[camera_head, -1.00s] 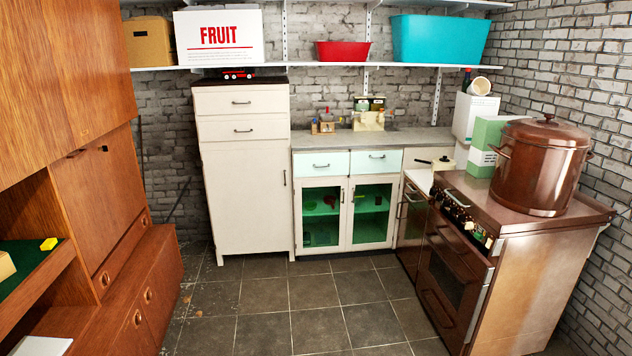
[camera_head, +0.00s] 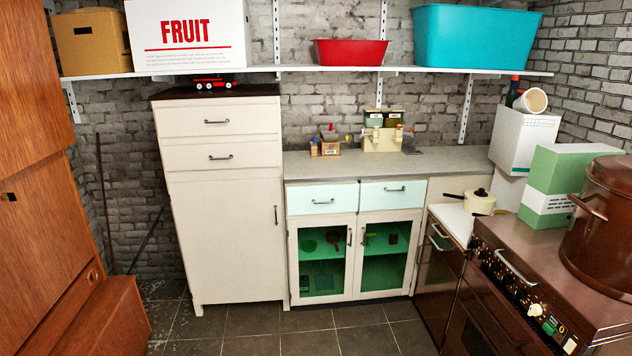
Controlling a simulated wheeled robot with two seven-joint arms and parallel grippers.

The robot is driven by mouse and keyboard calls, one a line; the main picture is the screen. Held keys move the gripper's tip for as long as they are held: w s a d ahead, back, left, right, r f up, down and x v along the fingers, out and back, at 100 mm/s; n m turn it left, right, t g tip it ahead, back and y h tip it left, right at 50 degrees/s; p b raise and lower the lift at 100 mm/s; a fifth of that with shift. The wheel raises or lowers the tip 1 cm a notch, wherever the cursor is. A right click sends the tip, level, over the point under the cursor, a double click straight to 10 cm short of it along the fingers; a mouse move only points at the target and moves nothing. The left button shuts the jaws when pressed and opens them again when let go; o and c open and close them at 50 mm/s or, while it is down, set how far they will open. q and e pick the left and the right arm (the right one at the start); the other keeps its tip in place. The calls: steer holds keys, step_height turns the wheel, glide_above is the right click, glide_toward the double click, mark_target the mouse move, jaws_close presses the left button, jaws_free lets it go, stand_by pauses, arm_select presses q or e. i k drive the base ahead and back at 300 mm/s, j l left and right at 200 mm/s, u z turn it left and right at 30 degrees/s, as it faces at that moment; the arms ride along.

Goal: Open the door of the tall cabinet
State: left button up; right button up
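The tall cabinet (camera_head: 180,130) is off-white with a dark top and stands against the back brick wall, left of the low cabinet. It has two drawers above one tall door (camera_head: 226,240). The door is shut. Its vertical handle (camera_head: 276,215) is on the right edge, near the upper part of the door. Neither of my grippers shows in the head view.
A wooden wall unit (camera_head: 30,220) stands at the left. A low cabinet (camera_head: 322,200) with glass doors adjoins the tall cabinet on the right. A brown stove (camera_head: 520,270) with a large pot (camera_head: 605,225) is at the right. The tiled floor (camera_head: 290,325) between is clear.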

mark_target(230, 231)
steer(key=i, duration=1.7)
steer(key=i+u, duration=0.1)
steer(key=i, duration=0.45)
steer(key=i+l+u, duration=0.15)
steer(key=i, duration=0.4)
steer(key=i+l+u, duration=0.1)
steer(key=i, duration=0.45)
